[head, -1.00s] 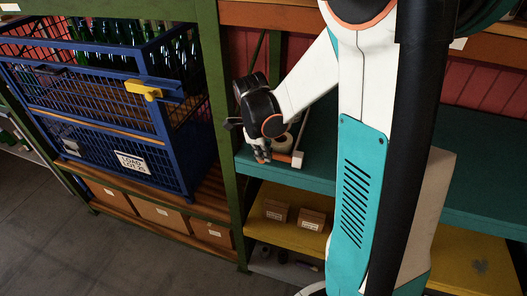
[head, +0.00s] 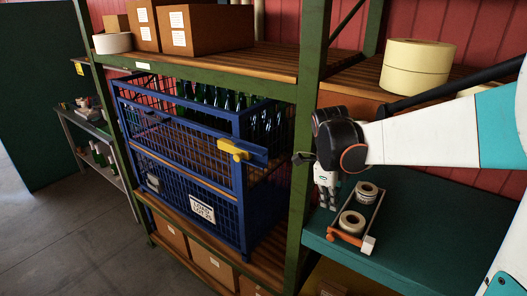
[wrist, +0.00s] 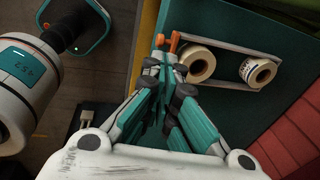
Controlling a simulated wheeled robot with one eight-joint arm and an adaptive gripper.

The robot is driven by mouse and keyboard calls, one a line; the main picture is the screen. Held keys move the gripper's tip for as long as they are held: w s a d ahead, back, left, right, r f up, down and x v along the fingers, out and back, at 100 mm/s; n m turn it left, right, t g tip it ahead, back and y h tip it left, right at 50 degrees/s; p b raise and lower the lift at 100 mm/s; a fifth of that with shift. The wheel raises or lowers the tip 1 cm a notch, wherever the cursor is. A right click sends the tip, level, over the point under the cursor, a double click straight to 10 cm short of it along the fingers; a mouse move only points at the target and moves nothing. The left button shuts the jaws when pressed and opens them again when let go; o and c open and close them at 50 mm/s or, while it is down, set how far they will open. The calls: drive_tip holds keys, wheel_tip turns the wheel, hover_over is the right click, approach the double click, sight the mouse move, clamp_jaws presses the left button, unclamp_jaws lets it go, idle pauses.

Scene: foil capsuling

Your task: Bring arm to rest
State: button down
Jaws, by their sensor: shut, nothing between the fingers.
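My gripper (head: 327,203) is at the end of my arm, pointing down over the teal shelf (head: 405,226), at its left end. Its teal fingers also show in the wrist view (wrist: 163,75), closed together with nothing held. A small tray (head: 381,214) with two tape rolls (head: 367,192) (head: 352,222) stands just right of the gripper. In the wrist view the tray (wrist: 229,47) lies beyond the fingertips, and its orange parts (wrist: 174,42) sit close to them. I cannot tell whether the fingertips touch the tray.
A green rack post (head: 306,150) stands close left of the gripper. Beyond it is a blue cage of green bottles (head: 205,212) with a yellow latch (head: 233,150). Large tape rolls (head: 416,68) and cardboard boxes (head: 205,28) sit on the upper shelf. Floor (head: 80,230) is open at left.

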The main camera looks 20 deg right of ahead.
drive_tip(key=s+a+f+n+t+y+b, duration=0.1)
drive_tip(key=s+a+f+n+t+b, duration=0.2)
drive_tip(key=s+a+f+n+b, duration=0.4)
drive_tip(key=s+a+f+n+t+y+b, duration=0.1)
drive_tip(key=s+a+f+n+t+b, duration=0.2)
drive_tip(key=s+a+f+n+b, duration=0.4)
drive_tip(key=shift+s+a+f+n+b, duration=0.25)
drive_tip(key=shift+f+n+b, duration=0.95)
drive_tip(key=shift+n+b, duration=3.9)
drive_tip(key=n+p, duration=0.4)
drive_tip(key=shift+s+d, duration=0.1)
